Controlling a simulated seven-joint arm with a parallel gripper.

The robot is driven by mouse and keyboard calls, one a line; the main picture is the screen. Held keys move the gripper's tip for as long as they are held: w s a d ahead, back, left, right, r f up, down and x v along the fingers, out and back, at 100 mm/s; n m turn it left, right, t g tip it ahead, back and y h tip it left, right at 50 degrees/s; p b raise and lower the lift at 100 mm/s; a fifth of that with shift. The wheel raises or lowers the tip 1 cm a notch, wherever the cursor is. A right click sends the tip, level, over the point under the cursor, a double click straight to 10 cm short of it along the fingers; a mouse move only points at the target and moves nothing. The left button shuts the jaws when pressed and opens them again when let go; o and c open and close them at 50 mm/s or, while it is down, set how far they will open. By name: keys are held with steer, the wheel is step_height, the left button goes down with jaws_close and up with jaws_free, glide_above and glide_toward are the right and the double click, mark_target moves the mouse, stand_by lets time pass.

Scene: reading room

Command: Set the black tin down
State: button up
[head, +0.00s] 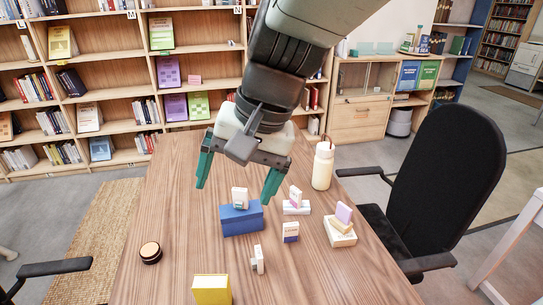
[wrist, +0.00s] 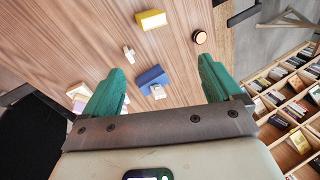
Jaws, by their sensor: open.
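The black tin (head: 150,253) is a low round tin with a tan top. It rests flat on the wooden table (head: 180,215) near the left edge, and nothing touches it. It also shows in the wrist view (wrist: 200,37), beyond the tip of the right-hand finger. My gripper (head: 234,191) has green fingers spread wide with nothing between them. It hangs above the table, over the far side of the blue box and apart from the tin. The wrist view also shows the open fingers (wrist: 160,73).
A blue box (head: 241,221) bears a small white box (head: 240,198). A yellow box (head: 211,290) is at the front. Several small boxes and a cream bottle (head: 322,166) stand to the right. The table around the tin is clear. A black chair (head: 445,160) is at the right.

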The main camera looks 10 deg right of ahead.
steer(key=s+d+r+n+t+h, duration=0.3)
steer(key=s+d+r+t, duration=0.1)
steer(key=s+d, duration=0.3)
steer(key=shift+s+d+r+h, duration=0.2)
steer(key=shift+s+r+h, duration=0.1)
steer(key=shift+s+r, duration=0.35)
